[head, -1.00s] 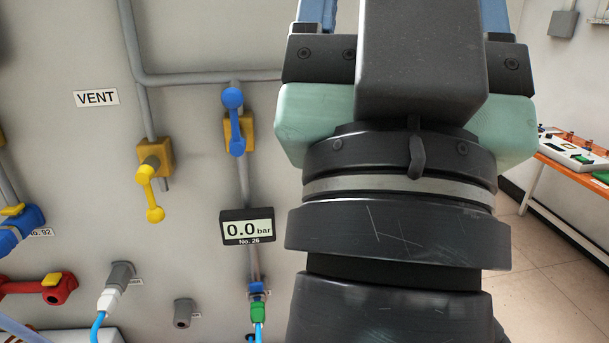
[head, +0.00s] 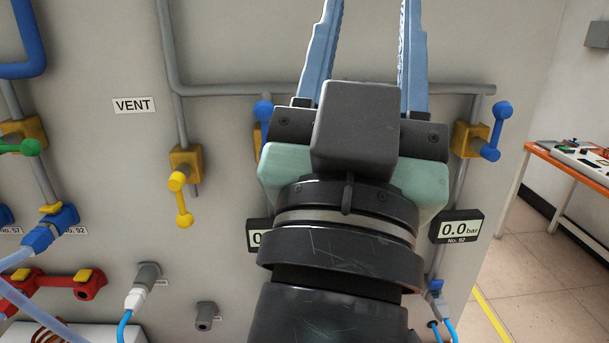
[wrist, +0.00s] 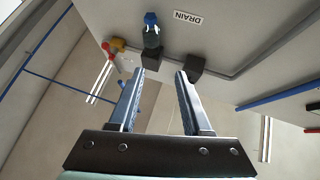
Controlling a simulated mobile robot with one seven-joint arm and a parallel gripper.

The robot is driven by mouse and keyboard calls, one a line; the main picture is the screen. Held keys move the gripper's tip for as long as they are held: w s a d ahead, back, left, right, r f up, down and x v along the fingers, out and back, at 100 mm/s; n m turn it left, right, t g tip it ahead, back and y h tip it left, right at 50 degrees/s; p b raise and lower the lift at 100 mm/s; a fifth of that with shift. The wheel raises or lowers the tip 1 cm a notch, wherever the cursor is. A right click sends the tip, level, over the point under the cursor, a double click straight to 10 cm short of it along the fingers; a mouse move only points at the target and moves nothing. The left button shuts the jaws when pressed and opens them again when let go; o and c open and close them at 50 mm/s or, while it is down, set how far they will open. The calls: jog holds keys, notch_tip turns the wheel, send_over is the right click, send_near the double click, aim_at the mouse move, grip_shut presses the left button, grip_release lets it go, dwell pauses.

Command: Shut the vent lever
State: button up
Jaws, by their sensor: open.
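The vent lever (head: 181,203) is yellow and hangs straight down from a brass valve body (head: 186,160) on the grey panel. The white VENT label (head: 134,105) is above and left of it. My gripper (head: 368,18) is open, its two blue fingers pointing up in the head view, to the right of and above the vent lever. No object shows between the fingers. In the wrist view my gripper (wrist: 160,74) is open towards a wall bearing a DRAIN label (wrist: 188,18). I cannot make out the vent lever there.
A blue lever (head: 263,112) is partly hidden behind my gripper; another (head: 496,130) is on the right above a 0.0 bar gauge (head: 457,227). A grey pipe (head: 240,90) crosses the panel. A green-knobbed lever (head: 25,146) and red fittings (head: 50,284) are at left.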

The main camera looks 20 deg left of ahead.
jog(key=w+a+f+g+y+p, duration=0.2)
jog(key=w+a+f+g, duration=0.1)
jog(key=a+f, duration=0.55)
jog(key=n+g+p, duration=0.2)
jog(key=g+p, duration=0.1)
jog(key=g, duration=0.2)
send_near(181, 213)
jog(key=w+p, duration=0.1)
jog(key=w, duration=0.2)
jog(key=w+p, duration=0.2)
jog(key=w, duration=0.1)
jog(key=w+a+p, duration=0.1)
jog(key=w, duration=0.2)
jog(key=shift+w+a+r+p, duration=0.15)
jog(key=shift+w+p, duration=0.15)
jog(key=shift+p, duration=0.05)
jog(key=shift+w, duration=0.45)
grip_shut()
jog(key=shift+f, duration=0.2)
